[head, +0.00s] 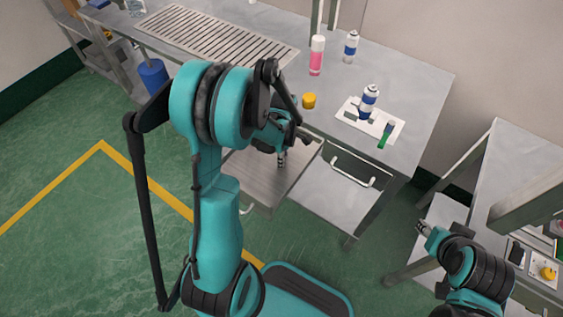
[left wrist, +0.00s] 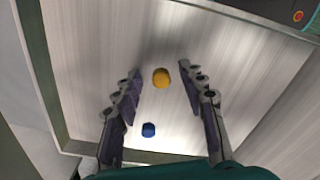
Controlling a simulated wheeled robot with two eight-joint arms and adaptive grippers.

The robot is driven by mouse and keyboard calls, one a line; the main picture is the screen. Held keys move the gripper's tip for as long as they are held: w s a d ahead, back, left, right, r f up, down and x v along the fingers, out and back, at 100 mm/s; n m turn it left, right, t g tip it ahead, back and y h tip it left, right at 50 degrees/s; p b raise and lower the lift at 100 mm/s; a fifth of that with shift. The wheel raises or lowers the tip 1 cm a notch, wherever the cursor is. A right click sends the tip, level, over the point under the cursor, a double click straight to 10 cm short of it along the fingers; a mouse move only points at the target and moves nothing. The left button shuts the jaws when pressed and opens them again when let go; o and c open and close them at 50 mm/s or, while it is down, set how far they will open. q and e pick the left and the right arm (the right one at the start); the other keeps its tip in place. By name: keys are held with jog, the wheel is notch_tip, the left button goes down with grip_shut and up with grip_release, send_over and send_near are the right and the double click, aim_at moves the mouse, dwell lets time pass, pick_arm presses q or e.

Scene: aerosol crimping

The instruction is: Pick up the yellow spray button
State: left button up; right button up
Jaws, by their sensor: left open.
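The yellow spray button (left wrist: 161,78) lies on the metal floor of an open drawer (head: 242,167) in the left wrist view. A blue button (left wrist: 148,130) lies a little nearer in the same drawer. My left gripper (left wrist: 160,70) is open and empty, its fingers on either side of the yellow button in that view, with a visible gap at each side. In the head view my left gripper (head: 281,160) hangs over the drawer, and the buttons there cannot be made out. My right gripper (head: 421,228) is at the lower right, away from the drawer; its fingers are too small to judge.
On the steel table (head: 420,85) stand a pink can (head: 316,55), a blue-and-white can (head: 351,46), a yellow cap (head: 309,100) and a white tray (head: 346,118) with another can (head: 368,101) and a green item (head: 385,134). The drawer walls (left wrist: 37,75) surround my left gripper's area.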

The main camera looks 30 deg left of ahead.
pick_arm(q)
jog(key=shift+r, duration=0.1)
jog(key=shift+c, duration=0.3)
jog(key=c, duration=0.7)
jog(key=shift+o, duration=0.2)
jog(key=shift+r, duration=0.1)
